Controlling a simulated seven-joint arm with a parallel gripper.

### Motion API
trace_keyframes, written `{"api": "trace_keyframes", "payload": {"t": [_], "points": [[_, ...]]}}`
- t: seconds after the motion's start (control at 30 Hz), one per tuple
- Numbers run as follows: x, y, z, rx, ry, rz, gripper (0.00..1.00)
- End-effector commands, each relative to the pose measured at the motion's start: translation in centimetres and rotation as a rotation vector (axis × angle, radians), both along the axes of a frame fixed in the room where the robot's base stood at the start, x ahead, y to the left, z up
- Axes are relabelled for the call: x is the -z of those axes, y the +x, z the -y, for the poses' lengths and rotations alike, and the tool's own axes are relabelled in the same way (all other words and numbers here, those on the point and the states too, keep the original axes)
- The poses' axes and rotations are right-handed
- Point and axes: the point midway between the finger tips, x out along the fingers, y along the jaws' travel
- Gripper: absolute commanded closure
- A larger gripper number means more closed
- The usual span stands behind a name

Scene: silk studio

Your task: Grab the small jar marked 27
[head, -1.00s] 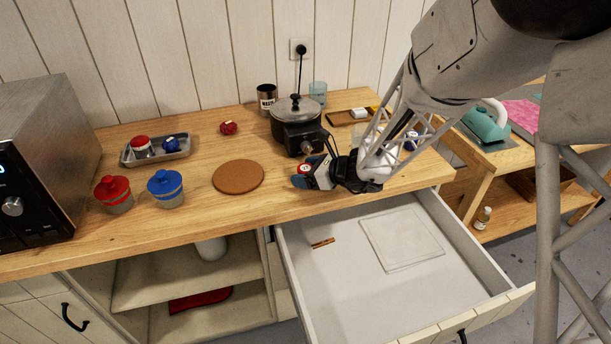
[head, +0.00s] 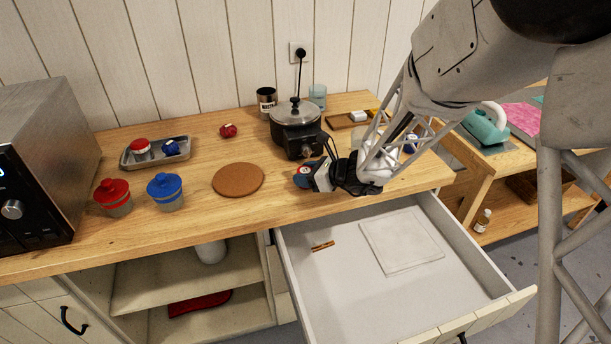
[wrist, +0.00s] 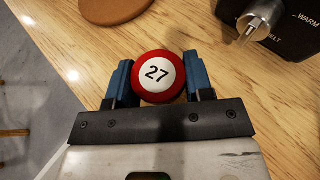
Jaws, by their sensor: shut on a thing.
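The small jar marked 27 (wrist: 158,76) has a round red lid with a white disc and the number 27. In the wrist view it sits between the two blue fingers of my gripper (wrist: 160,82), which is shut on it from both sides. In the head view my gripper (head: 308,176) is over the front part of the wooden counter, just in front of the black pot. The jar's red lid shows only partly there, and its body is hidden. I cannot tell whether the jar touches the counter.
A black pot with a glass lid (head: 296,124) stands just behind my gripper. A round cork mat (head: 238,180) lies to the left. Red (head: 112,196) and blue (head: 165,190) jars and a metal tray (head: 128,157) are farther left. An open drawer (head: 340,285) juts out below.

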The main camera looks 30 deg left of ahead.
Motion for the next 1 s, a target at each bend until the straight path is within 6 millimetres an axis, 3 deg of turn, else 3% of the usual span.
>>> {"api": "trace_keyframes", "payload": {"t": [0.37, 1.0], "points": [[-3.5, 0.0, 0.0, 0.0, 0.001, 0.002, 0.77], [-4.2, -7.3, 6.6, 0.001, 0.0, 0.0, 0.77]]}}
